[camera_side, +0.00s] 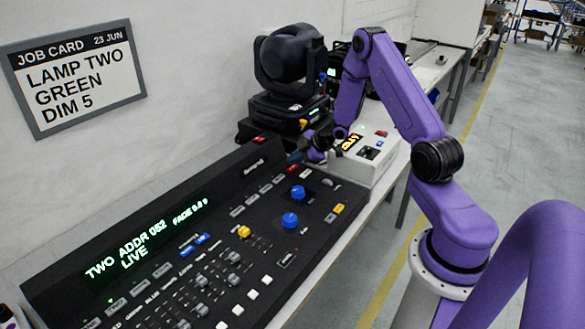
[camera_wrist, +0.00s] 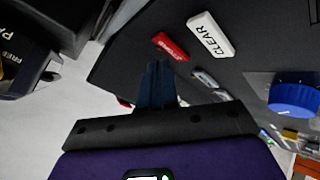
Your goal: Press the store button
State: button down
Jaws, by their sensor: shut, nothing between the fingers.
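The store button (camera_wrist: 170,46) is a red key in the wrist view. Its label is upside down and partly legible. A white CLEAR key (camera_wrist: 211,36) is next to it, to the right. My gripper (camera_wrist: 158,66) is shut and empty, with its dark fingertips pointing towards the red key. In the picture the tips lie just short of the key; contact cannot be told. In the side view my gripper (camera_side: 297,157) is low at the far end of the black console (camera_side: 335,212).
Two blue knobs (camera_side: 290,220) stand on the console near the keys. The console display (camera_side: 150,243) reads TWO ADDR 052 and LIVE. A white box with switches (camera_side: 375,165) and a black moving-head lamp (camera_side: 290,60) stand behind. A job card (camera_side: 78,75) hangs on the wall.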

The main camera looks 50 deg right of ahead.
aim_at(295, 170)
jog(key=shift+r, duration=0.25)
jog(key=shift+r, duration=2.45)
jog(key=s+a+r+g, duration=0.1)
jog(key=s+a+r, duration=0.2)
jog(key=a, duration=0.4)
jog(key=s+a+r+g+h, duration=0.1)
jog(key=s+a+r, duration=0.2)
jog(key=a, duration=0.4)
jog(key=s+a+r+g, duration=0.1)
jog(key=s+a+r, duration=0.2)
jog(key=a, duration=0.4)
jog(key=s+a+r+g, duration=0.2)
jog(key=s+a+g, duration=0.1)
jog(key=s, duration=1)
jog(key=s+a+r+n+g, duration=0.1)
jog(key=s+a+r+g, duration=0.1)
jog(key=s, duration=1.2)
jog(key=shift+a+g+h, duration=0.3)
jog(key=shift+a+g, duration=0.1)
